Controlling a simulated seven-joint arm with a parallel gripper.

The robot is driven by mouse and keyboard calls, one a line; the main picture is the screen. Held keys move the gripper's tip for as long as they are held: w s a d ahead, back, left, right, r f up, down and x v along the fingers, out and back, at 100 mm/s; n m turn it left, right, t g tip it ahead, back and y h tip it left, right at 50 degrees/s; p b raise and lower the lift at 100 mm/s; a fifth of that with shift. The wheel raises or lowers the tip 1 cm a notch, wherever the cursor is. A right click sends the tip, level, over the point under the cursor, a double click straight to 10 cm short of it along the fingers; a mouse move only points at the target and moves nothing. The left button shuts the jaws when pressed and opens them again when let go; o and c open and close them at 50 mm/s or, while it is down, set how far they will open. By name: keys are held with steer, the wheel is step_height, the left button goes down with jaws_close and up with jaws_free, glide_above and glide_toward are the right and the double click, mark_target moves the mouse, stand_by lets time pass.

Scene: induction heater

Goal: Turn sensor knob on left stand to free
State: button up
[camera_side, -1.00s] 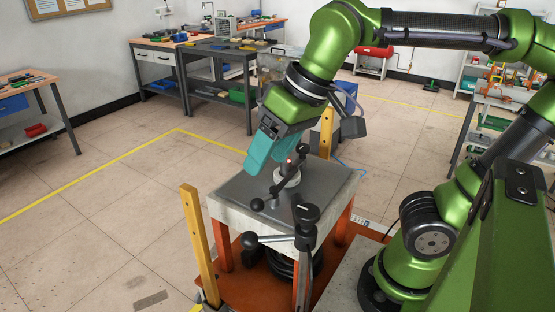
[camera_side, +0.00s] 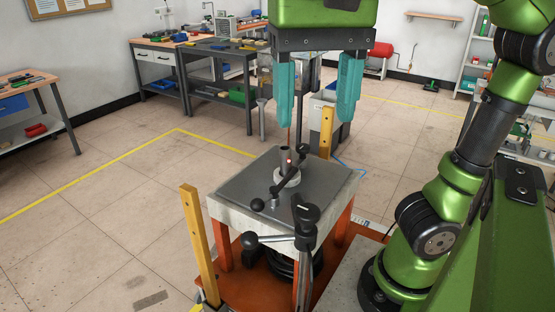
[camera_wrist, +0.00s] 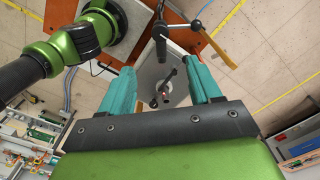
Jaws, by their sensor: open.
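My gripper (camera_side: 314,122) is open and empty, pointing down above the grey-topped table (camera_side: 235,190), with teal fingers wide apart. A thin dark rod with black ball knobs (camera_side: 257,204) slants across the tabletop beside a short upright cylinder and a small red light (camera_side: 290,161). In the wrist view the rod (camera_wrist: 169,79) and red light (camera_wrist: 164,94) lie between and beyond my fingers (camera_wrist: 160,65). A dark stand (camera_side: 304,235) with a black knob head and ball-ended side handle rises at the table's front edge. I cannot tell which knob is the sensor knob; no label is readable.
Yellow posts (camera_side: 194,240) (camera_side: 326,132) stand at the front left and back right of the table. An orange base (camera_side: 245,290) lies below. Workbenches (camera_side: 215,65) are far behind. The floor to the left is clear.

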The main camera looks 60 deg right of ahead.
mark_target(308, 210)
step_height(308, 210, down, 14)
steer(key=shift+f, duration=0.25)
steer(key=shift+c, duration=0.3)
steer(key=c, duration=1)
